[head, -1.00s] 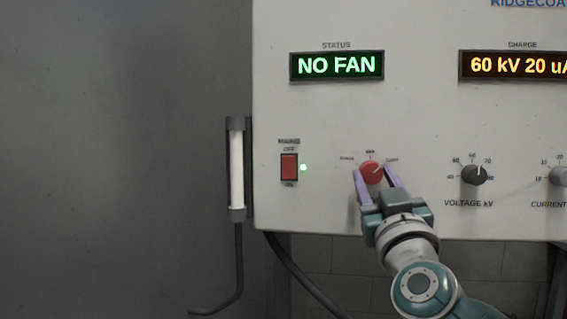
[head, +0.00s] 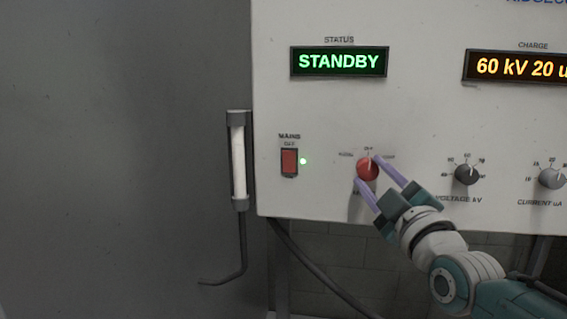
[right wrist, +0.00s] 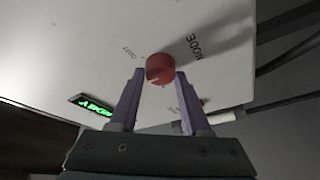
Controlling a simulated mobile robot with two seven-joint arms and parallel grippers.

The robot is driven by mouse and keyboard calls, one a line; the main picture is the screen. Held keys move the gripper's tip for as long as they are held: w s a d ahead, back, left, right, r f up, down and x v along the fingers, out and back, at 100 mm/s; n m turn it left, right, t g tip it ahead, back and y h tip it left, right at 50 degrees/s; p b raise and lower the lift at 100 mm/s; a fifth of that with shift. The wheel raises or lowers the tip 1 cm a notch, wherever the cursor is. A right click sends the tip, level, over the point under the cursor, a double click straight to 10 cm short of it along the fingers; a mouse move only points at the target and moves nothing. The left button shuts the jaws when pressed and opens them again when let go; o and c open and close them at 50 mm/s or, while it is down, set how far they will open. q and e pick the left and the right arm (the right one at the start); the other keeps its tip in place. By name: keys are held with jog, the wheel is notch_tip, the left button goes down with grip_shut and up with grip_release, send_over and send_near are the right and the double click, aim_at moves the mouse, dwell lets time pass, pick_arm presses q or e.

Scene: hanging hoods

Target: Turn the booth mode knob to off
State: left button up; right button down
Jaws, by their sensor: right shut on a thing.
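The red mode knob (head: 367,169) is on the white control panel (head: 430,110), below the status display (head: 339,61), which reads STANDBY in green. Its pale pointer mark is close to straight up, toward the top label. My right gripper (head: 368,170) is shut on the knob, one purple finger on each side. In the right wrist view the red knob (right wrist: 160,69) sits between the fingertips, with the word MODE printed beside it. Part of the label under the knob is hidden by the fingers. My left gripper is not in view.
The voltage knob (head: 467,174) and current knob (head: 551,178) are to the right. A tube light (head: 238,160) with a cable is at the panel's left edge.

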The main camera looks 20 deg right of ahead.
jog(key=shift+n, duration=0.3)
jog(key=shift+c, duration=1.8)
grip_release()
jog(key=shift+s, duration=0.3)
jog(key=v, duration=0.9)
jog(key=shift+s, duration=0.2)
jog(key=shift+a, duration=0.1)
